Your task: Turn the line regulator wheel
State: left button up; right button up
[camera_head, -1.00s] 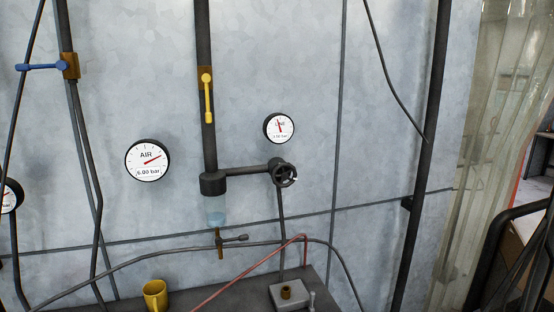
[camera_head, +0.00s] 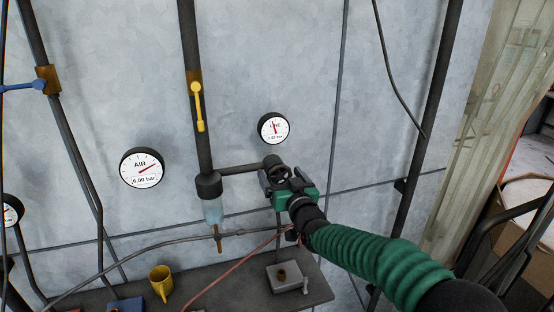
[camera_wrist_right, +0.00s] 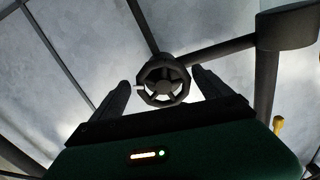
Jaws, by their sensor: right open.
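The line regulator wheel (camera_head: 279,173) is a small dark spoked handwheel at the right end of a short horizontal pipe, below the LINE gauge (camera_head: 273,128). In the right wrist view the wheel (camera_wrist_right: 163,81) shows face on, ahead of and between the two fingers. My right gripper (camera_head: 279,179) is green and black and open, with its fingers at either side of the wheel. In the right wrist view the open gripper (camera_wrist_right: 162,88) shows no clear contact with the rim. My left gripper is not in view.
The AIR gauge (camera_head: 142,167) reads 6.00 bar. A yellow lever valve (camera_head: 198,105) is on the vertical pipe above a clear bowl (camera_head: 213,211).

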aim_at(279, 174)
jog(key=shift+w+a+r+p, duration=0.2)
jog(key=shift+w+a+p, duration=0.05)
jog(key=shift+w, duration=0.3)
jog(key=shift+w+a+r+p, duration=0.15)
jog(key=shift+w+a+p, duration=0.1)
jog(key=shift+w, duration=0.3)
jog(key=shift+w+a, duration=0.15)
jog(key=shift+a, duration=0.05)
jog(key=shift+w+f, duration=0.15)
jog(key=c, duration=1.4)
